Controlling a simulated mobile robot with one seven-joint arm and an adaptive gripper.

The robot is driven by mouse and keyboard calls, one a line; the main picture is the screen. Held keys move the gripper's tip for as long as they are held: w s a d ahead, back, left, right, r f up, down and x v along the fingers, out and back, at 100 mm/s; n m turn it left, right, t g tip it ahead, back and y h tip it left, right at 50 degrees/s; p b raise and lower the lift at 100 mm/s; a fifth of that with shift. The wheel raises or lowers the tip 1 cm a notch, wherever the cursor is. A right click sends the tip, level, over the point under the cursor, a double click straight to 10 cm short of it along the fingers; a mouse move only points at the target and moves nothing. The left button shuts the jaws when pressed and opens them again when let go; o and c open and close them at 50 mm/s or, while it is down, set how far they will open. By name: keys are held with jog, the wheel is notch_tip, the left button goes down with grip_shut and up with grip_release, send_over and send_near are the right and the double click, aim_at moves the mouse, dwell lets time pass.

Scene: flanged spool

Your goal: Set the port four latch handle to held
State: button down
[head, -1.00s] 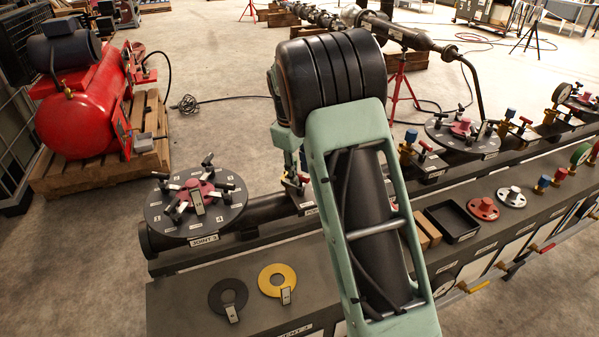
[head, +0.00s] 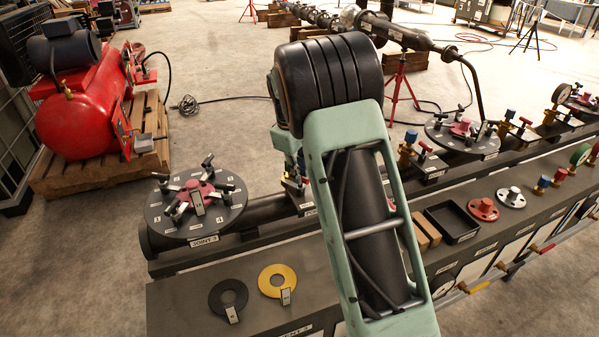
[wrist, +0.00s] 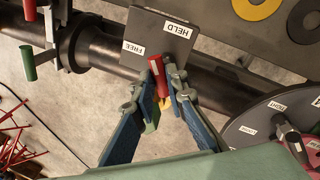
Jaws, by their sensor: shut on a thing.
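In the wrist view, my gripper (wrist: 165,83) has its blue fingers closed around a red handle (wrist: 157,68). The handle's upper end shows above the fingertips. Yellow and green parts show below, between the fingers. A dark plate (wrist: 157,22) just beyond carries a FREE label (wrist: 133,48) and a HELD label (wrist: 175,28). The handle's end lies by the plate's lower edge, between the two labels and a little nearer FREE.
A round flange plate with several clamps (head: 225,220) stands close by; its edge shows right in the wrist view (wrist: 240,128). Grey (head: 213,296) and yellow (head: 264,285) rings lie on the bench. A black tray (head: 453,237) stands right of my arm. Another lever (wrist: 28,63) is at upper left.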

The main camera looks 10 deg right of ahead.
jog(key=shift+r, duration=0.1)
jog(key=m+p, duration=0.2)
jog(key=m, duration=0.1)
jog(key=shift+w+a+g, duration=0.1)
jog(key=shift+g, duration=0.2)
jog(key=shift+m+g+h+p, duration=0.3)
jog(key=shift+m+p, duration=0.4)
jog(key=shift+m, duration=1.2)
jog(key=c, duration=1.9)
grip_release()
jog(key=shift+c, duration=0.2)
notch_tip(320, 180, up, 12)
jog(key=a, duration=0.2)
jog(key=shift+a, duration=0.15)
